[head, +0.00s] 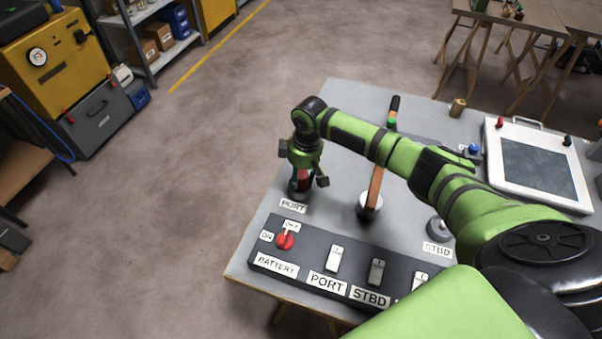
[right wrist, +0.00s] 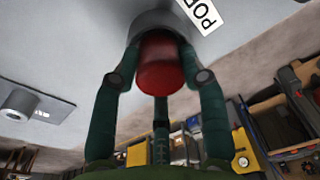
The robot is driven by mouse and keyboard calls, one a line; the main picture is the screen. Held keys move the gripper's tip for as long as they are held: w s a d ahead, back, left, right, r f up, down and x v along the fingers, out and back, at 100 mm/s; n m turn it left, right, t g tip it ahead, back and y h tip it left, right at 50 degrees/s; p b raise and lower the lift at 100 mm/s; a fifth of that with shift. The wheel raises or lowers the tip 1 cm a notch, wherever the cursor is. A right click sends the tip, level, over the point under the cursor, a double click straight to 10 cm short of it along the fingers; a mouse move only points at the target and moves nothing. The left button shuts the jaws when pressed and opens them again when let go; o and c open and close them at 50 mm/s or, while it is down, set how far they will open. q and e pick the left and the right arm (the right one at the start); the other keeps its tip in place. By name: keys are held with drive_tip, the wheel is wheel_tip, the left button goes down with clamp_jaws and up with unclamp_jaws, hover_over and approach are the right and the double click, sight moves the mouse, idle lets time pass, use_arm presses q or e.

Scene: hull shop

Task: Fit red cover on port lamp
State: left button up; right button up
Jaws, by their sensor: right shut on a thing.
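The red cover (right wrist: 160,66) sits between the fingers of my right gripper (right wrist: 162,78) in the right wrist view, up against the grey round base of the port lamp (right wrist: 158,20). In the head view the red cover (head: 304,181) shows under my right gripper (head: 304,176), over the dark port lamp base (head: 300,194) behind the PORT label (head: 293,206). The gripper is shut on the cover. Whether the cover is fully seated cannot be told. My left gripper is not in view.
A switch panel (head: 311,264) with a red battery knob (head: 285,240) lies along the table's near edge. The STBD lamp (head: 437,229) and a white framed panel (head: 491,180) are farther right.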

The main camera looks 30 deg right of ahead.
drive_tip(key=shift+f, duration=0.3)
idle(0.5)
drive_tip(key=o, duration=1.4)
drive_tip(key=shift+r, duration=0.1)
drive_tip(key=shift+r+p, duration=3.95)
drive_tip(key=shift+p, duration=0.5)
